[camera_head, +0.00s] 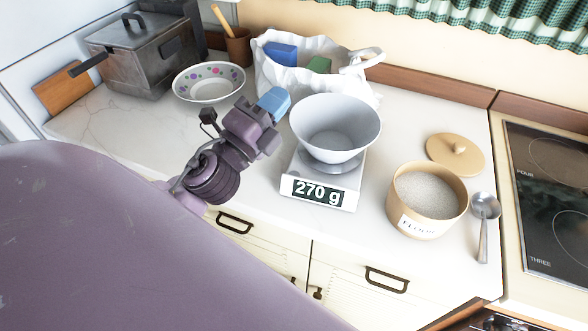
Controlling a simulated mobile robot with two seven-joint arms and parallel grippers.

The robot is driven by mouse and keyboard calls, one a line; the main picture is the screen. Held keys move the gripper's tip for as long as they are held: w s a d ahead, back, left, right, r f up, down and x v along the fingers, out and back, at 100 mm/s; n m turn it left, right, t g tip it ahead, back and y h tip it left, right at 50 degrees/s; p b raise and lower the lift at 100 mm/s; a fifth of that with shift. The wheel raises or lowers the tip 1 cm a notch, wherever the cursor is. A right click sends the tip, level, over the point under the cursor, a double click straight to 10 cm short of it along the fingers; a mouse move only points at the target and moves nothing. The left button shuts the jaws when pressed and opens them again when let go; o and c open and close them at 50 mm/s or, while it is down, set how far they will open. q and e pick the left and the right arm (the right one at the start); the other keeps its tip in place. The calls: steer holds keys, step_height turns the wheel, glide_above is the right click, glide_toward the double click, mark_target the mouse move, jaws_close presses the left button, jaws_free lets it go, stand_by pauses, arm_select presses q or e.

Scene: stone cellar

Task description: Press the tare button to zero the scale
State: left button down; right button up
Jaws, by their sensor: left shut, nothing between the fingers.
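A kitchen scale (292,188) stands on the white counter, with its display reading 270 g on its front face. A wide grey-white bowl (335,148) sits on the scale's platform and looks empty. My right gripper is not in view.
A flour canister (412,224) stands right of the scale, with its lid (455,153) and a spoon (483,228) nearby. Behind are a white bag (340,82), a patterned bowl (208,97) and a metal fryer (137,70). A cooktop (550,205) lies far right.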

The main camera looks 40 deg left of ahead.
arm_select(q)
steer(key=d+m+g+h, duration=0.5)
steer(key=m+h, duration=0.2)
steer(key=m, duration=0.5)
steer(key=d+m+g+h, duration=0.4)
steer(key=m+g+h, duration=0.2)
steer(key=m, duration=0.7)
steer(key=w+a+f+m+g+y, duration=0.1)
steer(key=a+f+m+g+y, duration=0.3)
steer(key=a+f+m+y, duration=0.2)
steer(key=m+y, duration=0.1)
steer(key=y, duration=0.1)
steer(key=shift+w+a+f+m+y, duration=0.3)
steer(key=shift+w+a+f+m, duration=0.05)
steer(key=shift+a+m, duration=0.05)
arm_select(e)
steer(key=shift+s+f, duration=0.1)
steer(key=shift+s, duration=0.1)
